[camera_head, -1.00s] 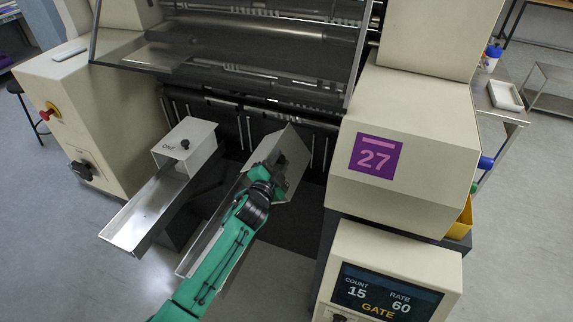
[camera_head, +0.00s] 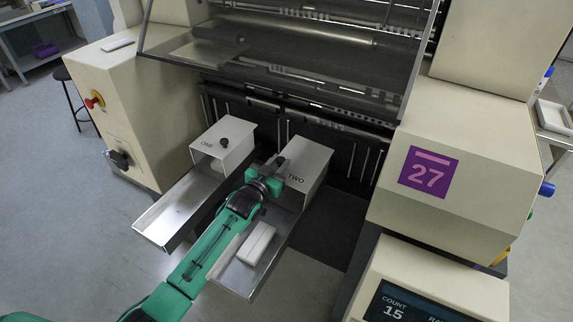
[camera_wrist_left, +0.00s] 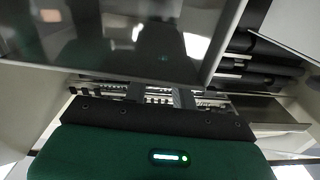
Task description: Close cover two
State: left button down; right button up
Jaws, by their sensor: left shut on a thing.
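Cover two (camera_head: 308,160), a pale box-shaped lid marked TWO, sits level over the far end of the right infeed tray (camera_head: 240,277). My left gripper (camera_head: 277,174) is at the left part of its top and is shut on what seems to be its knob, which the gripper hides. In the left wrist view the fingers (camera_wrist_left: 187,98) show small, and cover two cannot be made out. Cover one (camera_head: 224,140), marked ONE with a dark knob on top, sits level over the left tray (camera_head: 160,222). My right gripper is not in view.
A white block (camera_head: 256,243) lies in the right tray, beside my left arm. A clear guard (camera_head: 290,60) hangs above and behind the covers. The machine housing with sign 27 (camera_head: 430,172) stands to the right, with the display (camera_head: 400,305) below it.

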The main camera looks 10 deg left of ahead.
pick_arm(q)
jog(key=shift+w+a+f+n, duration=0.1)
jog(key=shift+a+f+n, duration=0.3)
jog(key=shift+a+f, duration=0.2)
jog(key=shift+f, duration=0.05)
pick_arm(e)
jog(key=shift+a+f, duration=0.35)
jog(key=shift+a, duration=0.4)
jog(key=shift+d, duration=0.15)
pick_arm(q)
jog(key=c, duration=1.2)
grip_release()
jog(key=shift+o, duration=0.2)
jog(key=shift+a, duration=0.1)
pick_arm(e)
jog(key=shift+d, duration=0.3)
